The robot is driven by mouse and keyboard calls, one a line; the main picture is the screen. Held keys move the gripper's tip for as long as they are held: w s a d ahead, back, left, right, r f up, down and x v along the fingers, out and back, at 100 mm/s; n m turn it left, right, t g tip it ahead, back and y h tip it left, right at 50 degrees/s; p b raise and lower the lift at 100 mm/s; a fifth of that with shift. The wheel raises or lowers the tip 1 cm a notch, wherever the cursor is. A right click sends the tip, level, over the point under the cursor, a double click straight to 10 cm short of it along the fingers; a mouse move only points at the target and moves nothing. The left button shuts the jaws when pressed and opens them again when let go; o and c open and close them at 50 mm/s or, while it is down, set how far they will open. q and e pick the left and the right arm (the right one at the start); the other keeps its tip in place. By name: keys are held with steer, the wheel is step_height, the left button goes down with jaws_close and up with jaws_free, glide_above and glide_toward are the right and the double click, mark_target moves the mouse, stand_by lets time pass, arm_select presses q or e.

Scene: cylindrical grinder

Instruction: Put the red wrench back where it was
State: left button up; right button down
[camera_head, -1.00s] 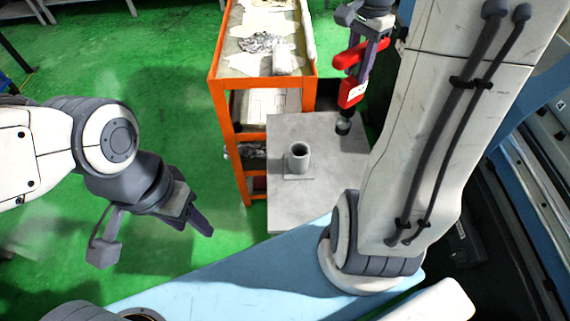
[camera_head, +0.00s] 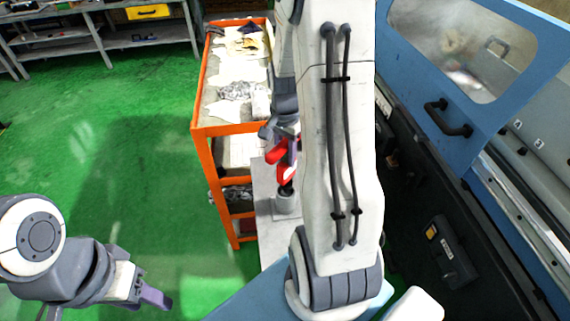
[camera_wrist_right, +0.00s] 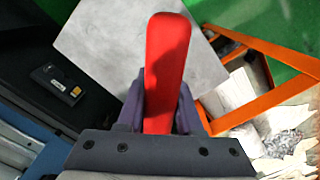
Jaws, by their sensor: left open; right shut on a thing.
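The red wrench (camera_head: 283,165) is held by my right gripper (camera_head: 284,146) and hangs roughly upright, its dark lower end at the mouth of the grey cylindrical holder (camera_head: 286,205). Whether that end is inside the holder or just above it, I cannot tell. In the right wrist view the wrench's red handle (camera_wrist_right: 166,65) stands between the two fingers of the right gripper (camera_wrist_right: 160,112), which are shut on it. The holder is not visible in that view. My left gripper (camera_head: 155,297) is open and empty at the lower left, far from the wrench.
The holder stands on a grey table (camera_head: 264,180), partly hidden by my right arm. An orange cart (camera_head: 203,150) with cloths and other items stands beside it. A blue machine (camera_head: 470,90) with a handled door is at the right. Green floor is free at the left.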

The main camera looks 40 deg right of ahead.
mark_target(286, 172)
step_height(286, 172, down, 4)
steer(key=shift+r+p, duration=0.1)
steer(key=shift+p, duration=0.25)
steer(key=shift+f, duration=0.45)
steer(key=c, duration=0.6)
jaws_free()
steer(key=shift+o, duration=0.2)
